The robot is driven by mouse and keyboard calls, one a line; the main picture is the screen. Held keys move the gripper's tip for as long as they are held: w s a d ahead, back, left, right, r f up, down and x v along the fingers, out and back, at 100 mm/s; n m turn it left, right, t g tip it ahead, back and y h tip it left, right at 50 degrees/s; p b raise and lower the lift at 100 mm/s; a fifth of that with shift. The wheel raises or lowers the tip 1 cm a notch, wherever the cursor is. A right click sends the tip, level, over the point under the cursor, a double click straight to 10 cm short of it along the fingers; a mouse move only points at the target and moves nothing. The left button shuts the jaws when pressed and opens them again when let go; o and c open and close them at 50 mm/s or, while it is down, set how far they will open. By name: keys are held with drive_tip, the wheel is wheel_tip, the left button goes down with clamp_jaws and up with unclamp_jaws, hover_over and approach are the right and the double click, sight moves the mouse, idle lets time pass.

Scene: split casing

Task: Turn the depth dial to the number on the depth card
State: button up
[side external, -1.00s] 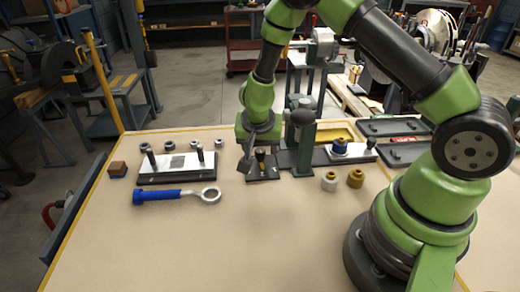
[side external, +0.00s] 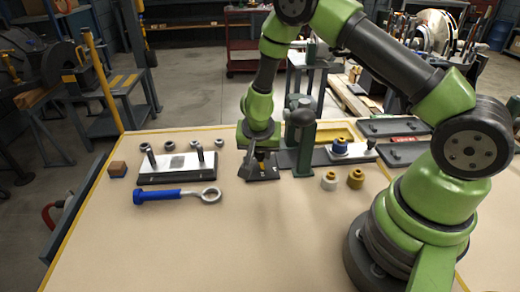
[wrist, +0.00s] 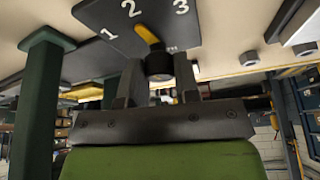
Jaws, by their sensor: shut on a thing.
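The depth dial (wrist: 158,64) is a dark round knob with a yellow pointer on a dark plate (wrist: 100,14) marked 1, 2 and 3. The pointer leans up and left in the wrist view, towards the 2. My gripper (wrist: 158,78) has one finger on each side of the knob and is shut on it. In the side view my gripper (side external: 260,156) is down at the small dark dial plate (side external: 262,174), hiding part of the dial. I cannot make out a depth card with a readable number in either view.
A dark green post (side external: 300,140) stands close to the right of my gripper. White and brass knobs (side external: 342,180) sit to the right. The front of the table is clear.

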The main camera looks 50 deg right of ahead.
drive_tip(key=shift+m, duration=0.3)
drive_tip(key=m+g, duration=0.1)
drive_tip(key=m, duration=0.1)
drive_tip(key=m+g, duration=0.1)
drive_tip(key=m, duration=0.1)
drive_tip(key=shift+w+m+h, duration=0.1)
drive_tip(key=shift+m+h, duration=0.2)
drive_tip(key=shift+h, duration=0.1)
drive_tip(key=m+g, duration=0.2)
drive_tip(key=m, duration=0.2)
drive_tip(key=shift+m, duration=0.4)
drive_tip(key=o, duration=0.9)
